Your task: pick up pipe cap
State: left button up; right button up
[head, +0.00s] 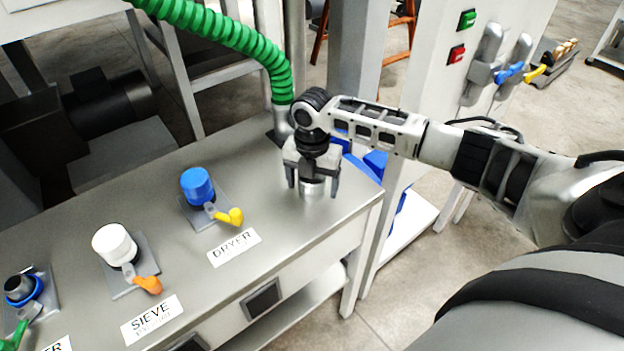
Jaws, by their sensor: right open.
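My right gripper (312,180) points straight down near the right end of the metal table, its fingers open. A short silver cylinder (313,188), perhaps a pipe cap, stands between the fingers; its top is hidden and I cannot tell whether they touch it. A blue cap (197,186) sits on the pipe fitting behind the DRYER label. A white cap (114,244) sits on the fitting behind the SIEVE label. My left gripper is out of view.
A green corrugated hose (222,32) comes down to the table just behind my right gripper. Yellow (230,216) and orange (148,284) valve handles stick out in front of the capped fittings. A grey cabinet post stands behind the table's right end. The tabletop (255,190) between the DRYER fitting and my gripper is clear.

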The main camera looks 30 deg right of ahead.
jog(key=c, duration=1.1)
jog(key=shift+r, duration=0.1)
jog(key=shift+r, duration=0.6)
jog(key=s+a+r, duration=0.3)
jog(key=s+r, duration=0.3)
jog(key=s+a+r, duration=0.3)
jog(key=s+r, duration=0.2)
jog(key=s, duration=0.1)
jog(key=shift+s+a+r, duration=0.2)
jog(key=shift+a+r, duration=0.05)
jog(key=shift+r, duration=0.1)
